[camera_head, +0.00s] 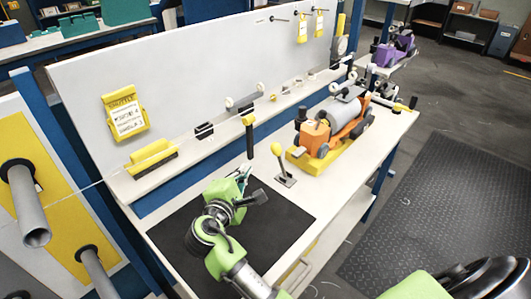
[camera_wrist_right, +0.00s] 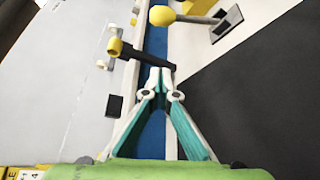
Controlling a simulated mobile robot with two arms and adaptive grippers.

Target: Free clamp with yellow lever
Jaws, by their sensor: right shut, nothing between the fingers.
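A lever with a round yellow knob (camera_head: 276,149) stands tilted on a small grey plate on the white table, beside the black mat. The same yellow knob (camera_wrist_right: 162,15) and its plate (camera_wrist_right: 226,22) show at the top of the right wrist view. My right gripper (camera_head: 243,175) is above the table's back edge near the mat, left of the lever and apart from it. In the wrist view my right gripper (camera_wrist_right: 160,82) has its teal fingers closed at the tips, with nothing between them. My left gripper is not recognisable in view.
A black bar with a yellow end (camera_head: 249,143) stands between my right gripper and the back ledge; it crosses just beyond the fingertips in the wrist view (camera_wrist_right: 145,58). The black mat (camera_head: 285,215) is largely clear.

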